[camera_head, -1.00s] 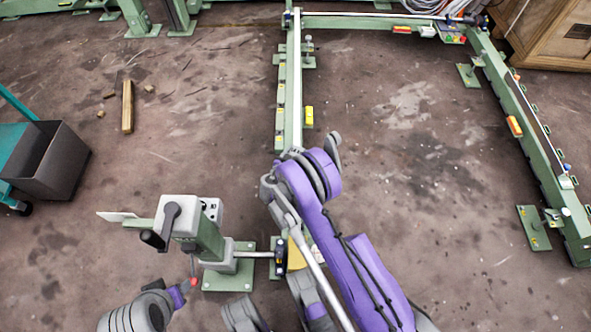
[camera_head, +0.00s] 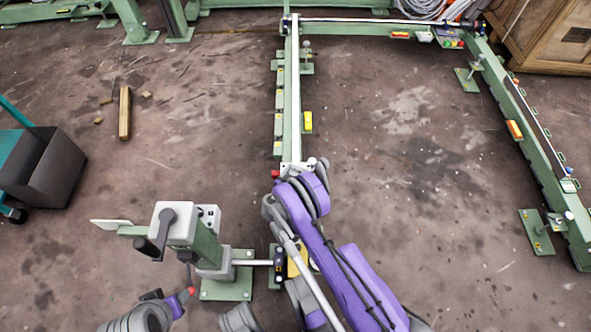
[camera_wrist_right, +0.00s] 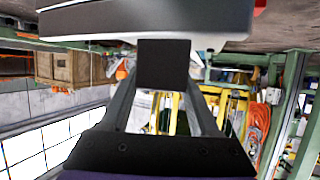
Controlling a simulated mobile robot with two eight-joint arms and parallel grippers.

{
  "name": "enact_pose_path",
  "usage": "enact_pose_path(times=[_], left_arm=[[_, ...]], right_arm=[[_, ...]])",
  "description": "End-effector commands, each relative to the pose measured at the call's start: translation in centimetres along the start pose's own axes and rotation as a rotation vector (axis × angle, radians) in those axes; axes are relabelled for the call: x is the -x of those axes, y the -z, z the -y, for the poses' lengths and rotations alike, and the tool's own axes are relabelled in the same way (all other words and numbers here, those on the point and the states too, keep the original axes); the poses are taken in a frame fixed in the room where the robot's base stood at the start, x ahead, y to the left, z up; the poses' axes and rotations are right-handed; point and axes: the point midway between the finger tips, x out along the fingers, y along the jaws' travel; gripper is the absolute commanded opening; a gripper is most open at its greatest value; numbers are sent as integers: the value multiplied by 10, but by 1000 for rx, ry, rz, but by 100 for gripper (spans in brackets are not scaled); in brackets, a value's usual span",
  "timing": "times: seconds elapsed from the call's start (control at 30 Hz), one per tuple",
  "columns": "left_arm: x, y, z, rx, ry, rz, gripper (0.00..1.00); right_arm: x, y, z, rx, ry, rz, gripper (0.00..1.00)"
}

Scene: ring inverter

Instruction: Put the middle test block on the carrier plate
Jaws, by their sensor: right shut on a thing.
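My right gripper (camera_wrist_right: 163,82) is shut on a dark square block (camera_wrist_right: 163,64), which fills the space between its fingertips. In the head view my own purple arm hides the block. A pale plate (camera_head: 291,167), likely the carrier plate, sits at the near end of the left rail, beside my right wrist. In the upside-down right wrist view a broad grey-white slab (camera_wrist_right: 90,20), likely the same plate, lies right at the block's far edge. I cannot tell whether they touch. My left gripper is not clearly in view.
A green stand with a grey head (camera_head: 176,222) and black handle is left of my right arm. A red knob (camera_head: 275,174) sits beside the plate. Green rails (camera_head: 291,90) frame open floor. A dark bin (camera_head: 45,170) stands at far left.

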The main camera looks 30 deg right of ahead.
Motion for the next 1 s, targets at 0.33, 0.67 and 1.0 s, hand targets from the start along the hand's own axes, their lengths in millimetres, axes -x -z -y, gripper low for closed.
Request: enact_pose_path(times=[0.33,0.67,1.0], left_arm=[[0,0,0,0,0,0,50],[0,0,0,0,0,0,50],[9,2,0,0,0,1,50]], right_arm=[[-1,-3,0,0,0,0,80],[-1,-2,0,0,0,0,92],[44,1,1,2,4,1,92]])
